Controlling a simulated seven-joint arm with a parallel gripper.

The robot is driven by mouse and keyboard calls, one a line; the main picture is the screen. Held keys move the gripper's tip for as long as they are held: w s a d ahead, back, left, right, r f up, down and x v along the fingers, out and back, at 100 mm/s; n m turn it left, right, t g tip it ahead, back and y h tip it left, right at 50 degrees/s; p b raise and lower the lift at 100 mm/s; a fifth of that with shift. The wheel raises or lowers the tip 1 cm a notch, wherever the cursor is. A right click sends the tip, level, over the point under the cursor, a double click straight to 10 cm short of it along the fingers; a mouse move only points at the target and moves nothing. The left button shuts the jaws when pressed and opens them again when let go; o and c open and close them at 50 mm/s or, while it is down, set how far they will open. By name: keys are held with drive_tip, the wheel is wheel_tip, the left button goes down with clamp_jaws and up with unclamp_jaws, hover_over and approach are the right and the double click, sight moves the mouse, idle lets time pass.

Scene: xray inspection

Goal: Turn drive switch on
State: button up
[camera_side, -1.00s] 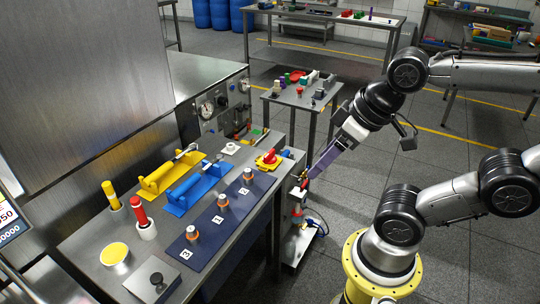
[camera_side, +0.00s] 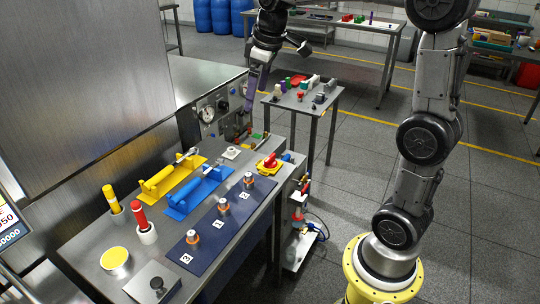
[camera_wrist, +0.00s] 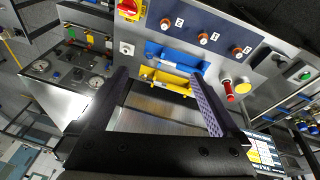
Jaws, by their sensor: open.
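A yellow box with a red rotary handle (camera_side: 268,161) sits at the far right corner of the steel bench; it also shows at the top of the wrist view (camera_wrist: 129,9). A grey control panel with round gauges and small knobs (camera_side: 213,112) stands behind the bench, and shows at the left in the wrist view (camera_wrist: 68,70). No readable label tells me which control is the drive switch. My gripper (camera_side: 251,102) is open and empty, in front of the panel in the side view. In the wrist view its fingers (camera_wrist: 160,90) are wide apart with nothing between them.
A small side table (camera_side: 303,98) holds loose parts.

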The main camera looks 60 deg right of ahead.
drive_tip(key=w+d+f+m+g, duration=0.1)
drive_tip(key=w+d+f+g, duration=0.1)
drive_tip(key=w+d+f, duration=0.55)
drive_tip(key=m+g+y, duration=0.1)
approach(270, 157)
wheel_tip(270, 157, down, 9)
drive_tip(key=shift+w+f, duration=0.1)
drive_tip(key=c, duration=1.2)
drive_tip(key=shift+m, duration=0.3)
drive_tip(key=shift+c, duration=0.2)
